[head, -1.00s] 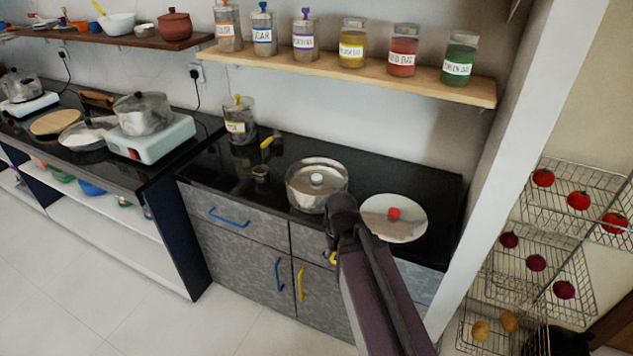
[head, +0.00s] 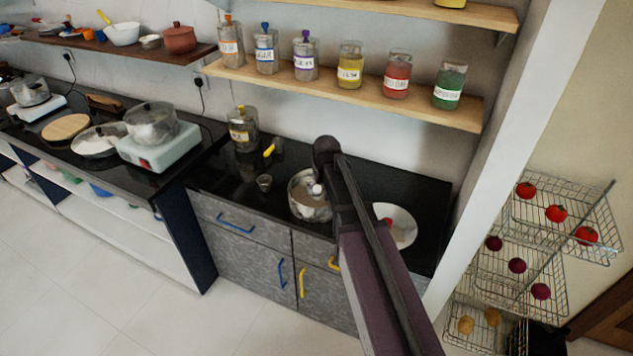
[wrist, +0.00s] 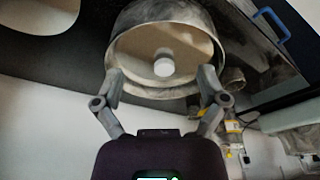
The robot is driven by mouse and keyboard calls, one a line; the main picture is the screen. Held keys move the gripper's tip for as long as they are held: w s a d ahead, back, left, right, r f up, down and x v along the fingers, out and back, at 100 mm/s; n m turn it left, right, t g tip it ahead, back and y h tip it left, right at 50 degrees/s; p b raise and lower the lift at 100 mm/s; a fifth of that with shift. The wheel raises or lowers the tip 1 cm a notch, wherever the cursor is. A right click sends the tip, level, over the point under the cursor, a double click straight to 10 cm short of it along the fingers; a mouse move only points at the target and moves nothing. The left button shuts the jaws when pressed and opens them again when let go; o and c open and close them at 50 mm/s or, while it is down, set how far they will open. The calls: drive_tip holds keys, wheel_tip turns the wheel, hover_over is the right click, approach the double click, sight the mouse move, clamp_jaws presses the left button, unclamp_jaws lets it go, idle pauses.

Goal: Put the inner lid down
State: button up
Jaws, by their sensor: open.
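The inner lid (wrist: 190,50) is a pale disc with a white knob, lying inside the rim of a metal pot (wrist: 148,12) in the wrist view. In the head view the pot (head: 308,210) stands on the black counter, and the lid's knob (head: 317,189) shows inside it. My gripper (wrist: 163,74) is open and empty, its two fingers spread on either side of the knob. It appears above the pot, apart from the lid. In the head view my arm hides the fingertips and part of the pot.
A shelf of labelled jars (head: 240,75) hangs above the counter. Wire baskets (head: 540,200) stand at the right.

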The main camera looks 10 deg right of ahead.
drive_tip(key=w+r+p, duration=0.3)
drive_tip(key=w+r, duration=0.1)
drive_tip(key=w, duration=0.2)
drive_tip(key=shift+r+t, duration=0.3)
drive_tip(key=shift+t, duration=0.1)
drive_tip(key=shift+w+f, duration=0.1)
drive_tip(key=shift+f, duration=0.05)
drive_tip(key=b, duration=0.8)
hover_over(317, 188)
drive_tip(key=s, duration=0.2)
wheel_tip(317, 188, down, 8)
drive_tip(key=shift+w, duration=0.1)
drive_tip(key=shift+f, duration=0.1)
drive_tip(key=shift+b+x, duration=2.5)
drive_tip(key=shift+b, duration=0.15)
drive_tip(key=shift+a, duration=0.1)
clamp_jaws()
drive_tip(key=shift+w+r, duration=0.1)
drive_tip(key=shift+r, duration=0.1)
